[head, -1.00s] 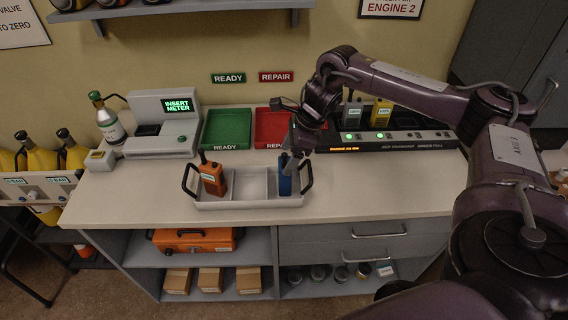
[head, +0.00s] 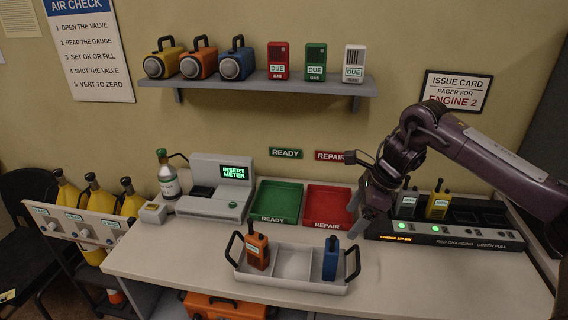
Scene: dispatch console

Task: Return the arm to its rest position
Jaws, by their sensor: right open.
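My right gripper (head: 362,222) is open and empty. It points down above the counter, just right of and above the blue radio, apart from it. The arm reaches in from the right edge. The blue radio (head: 331,258) stands in the right compartment of the white carrier tray (head: 290,284). An orange radio (head: 257,250) stands in its left compartment, and the middle compartment is empty. My left gripper does not show.
The charger (head: 445,238) stands right of the tray, with a grey radio (head: 407,203) and a yellow radio (head: 438,205) in it. A green tray (head: 278,199) and a red tray (head: 328,201) lie behind. A test meter (head: 215,206) is at left. A shelf (head: 258,87) hangs above.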

